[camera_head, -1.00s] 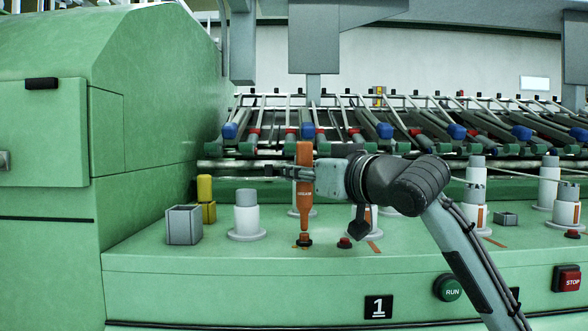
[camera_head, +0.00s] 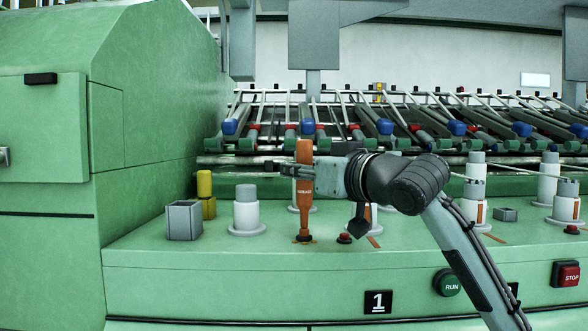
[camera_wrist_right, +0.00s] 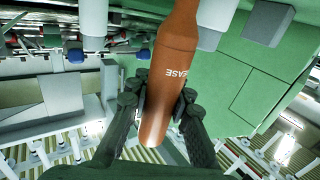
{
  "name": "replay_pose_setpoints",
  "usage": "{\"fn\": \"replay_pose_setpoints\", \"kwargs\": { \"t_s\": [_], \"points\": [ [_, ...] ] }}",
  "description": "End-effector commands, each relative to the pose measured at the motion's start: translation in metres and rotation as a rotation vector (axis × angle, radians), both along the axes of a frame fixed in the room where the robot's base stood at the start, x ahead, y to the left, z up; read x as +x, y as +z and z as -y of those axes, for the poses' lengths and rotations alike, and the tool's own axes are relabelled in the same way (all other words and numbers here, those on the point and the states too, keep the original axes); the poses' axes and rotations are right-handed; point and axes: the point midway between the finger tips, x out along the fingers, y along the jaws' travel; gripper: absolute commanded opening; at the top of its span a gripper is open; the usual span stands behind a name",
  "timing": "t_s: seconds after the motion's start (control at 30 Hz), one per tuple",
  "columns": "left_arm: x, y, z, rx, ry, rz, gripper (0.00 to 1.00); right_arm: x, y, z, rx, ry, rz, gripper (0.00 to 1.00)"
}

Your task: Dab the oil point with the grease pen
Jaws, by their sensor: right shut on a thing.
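The grease pen (camera_head: 304,183) is an orange-brown bottle shape that narrows downward, with lettering on its side. It stands upright in the head view, and its thick body also shows in the right wrist view (camera_wrist_right: 170,75). My right gripper (camera_head: 300,171) is shut around its body, with dark fingers on both sides in the right wrist view (camera_wrist_right: 160,110). The pen's narrow end points down at a small dark round piece (camera_head: 304,238) on the green deck, with orange marks beside it. I cannot tell whether this is the oil point or whether they touch. My left gripper is not in view.
A grey open box (camera_head: 184,221), a yellow post (camera_head: 205,190) and a white stepped post (camera_head: 246,212) stand left of the pen. A red-topped button (camera_head: 345,237) sits just right of it. RUN (camera_head: 447,284) and STOP (camera_head: 567,279) buttons are on the front face.

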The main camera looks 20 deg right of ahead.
Motion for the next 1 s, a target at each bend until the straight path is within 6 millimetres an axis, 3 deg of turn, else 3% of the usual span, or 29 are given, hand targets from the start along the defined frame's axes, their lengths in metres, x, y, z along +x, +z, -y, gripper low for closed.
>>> {"fn": "replay_pose_setpoints", "kwargs": {
  "t_s": [0.5, 1.0],
  "points": [
    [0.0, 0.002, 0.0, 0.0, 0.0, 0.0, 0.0, 0.0, 0.034, 0.0, 0.0, 0.0, 0.001, 0.0],
    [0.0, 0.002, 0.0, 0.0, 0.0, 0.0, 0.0, 0.0, 0.035, 0.0, 0.0, 0.0, 0.0, 0.0]
  ]
}}
